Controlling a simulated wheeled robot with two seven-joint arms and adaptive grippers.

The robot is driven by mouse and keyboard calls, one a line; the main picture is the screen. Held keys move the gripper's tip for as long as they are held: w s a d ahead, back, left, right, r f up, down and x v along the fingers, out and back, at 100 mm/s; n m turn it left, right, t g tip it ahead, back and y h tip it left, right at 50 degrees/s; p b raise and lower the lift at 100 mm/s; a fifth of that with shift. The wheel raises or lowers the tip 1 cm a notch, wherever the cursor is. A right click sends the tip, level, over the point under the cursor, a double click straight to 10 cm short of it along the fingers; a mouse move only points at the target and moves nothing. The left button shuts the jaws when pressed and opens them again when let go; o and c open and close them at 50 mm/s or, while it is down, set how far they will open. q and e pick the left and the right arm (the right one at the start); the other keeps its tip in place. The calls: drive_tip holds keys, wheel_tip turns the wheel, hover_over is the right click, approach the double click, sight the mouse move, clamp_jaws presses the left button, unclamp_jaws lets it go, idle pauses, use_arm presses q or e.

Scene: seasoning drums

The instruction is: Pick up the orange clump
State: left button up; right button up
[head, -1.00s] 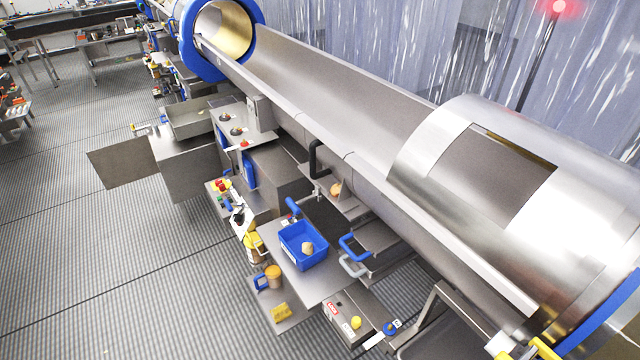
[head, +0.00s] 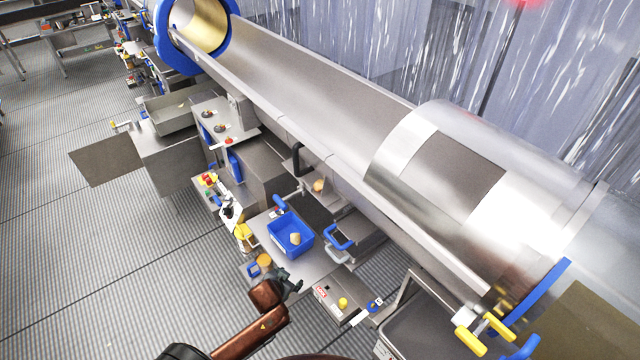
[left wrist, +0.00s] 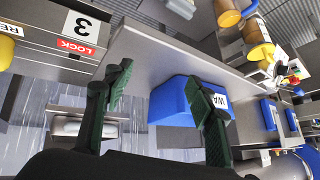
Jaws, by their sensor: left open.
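A small orange-tan clump (head: 319,186) sits on a metal ledge below the long drum in the head view. A second, paler tan clump (head: 295,239) lies inside a blue bin (head: 274,241) on a metal table; I cannot tell surely which one is the orange clump. My left gripper (head: 293,284) is at the table's near edge, in front of the bin and apart from both clumps. In the left wrist view its dark green fingers (left wrist: 158,80) are spread and empty, with the blue bin (left wrist: 170,104) beyond them. No clump shows there. My right gripper is not in view.
An orange-and-blue mug (head: 264,261) stands left of my gripper. A grey box (head: 328,299) with a red label and yellow knob is at the right. Blue handles (head: 340,238) stick out right of the bin. The large steel drum (head: 300,110) runs behind.

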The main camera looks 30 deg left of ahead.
use_arm(q)
drive_tip(key=w+a+r+t, duration=0.2)
drive_tip(key=w+r+t, duration=0.1)
drive_tip(key=w+r, duration=0.7)
drive_tip(key=m+t+h+p, duration=0.1)
drive_tip(key=t+p, duration=0.1)
drive_tip(key=t, duration=0.1)
approach(318, 185)
drive_tip(key=w, duration=0.2)
drive_tip(key=x, duration=0.2)
drive_tip(key=p+x, duration=0.1)
drive_tip(key=x, duration=0.2)
drive_tip(key=p+x, duration=0.1)
drive_tip(key=x, duration=0.1)
drive_tip(key=shift+f, duration=0.4)
drive_tip(key=shift+w+f, duration=0.2)
drive_tip(key=shift+w, duration=0.1)
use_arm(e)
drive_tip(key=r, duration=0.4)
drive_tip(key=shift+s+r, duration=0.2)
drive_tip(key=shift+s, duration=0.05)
use_arm(q)
drive_tip(key=shift+a, duration=0.1)
drive_tip(key=c, duration=1.1)
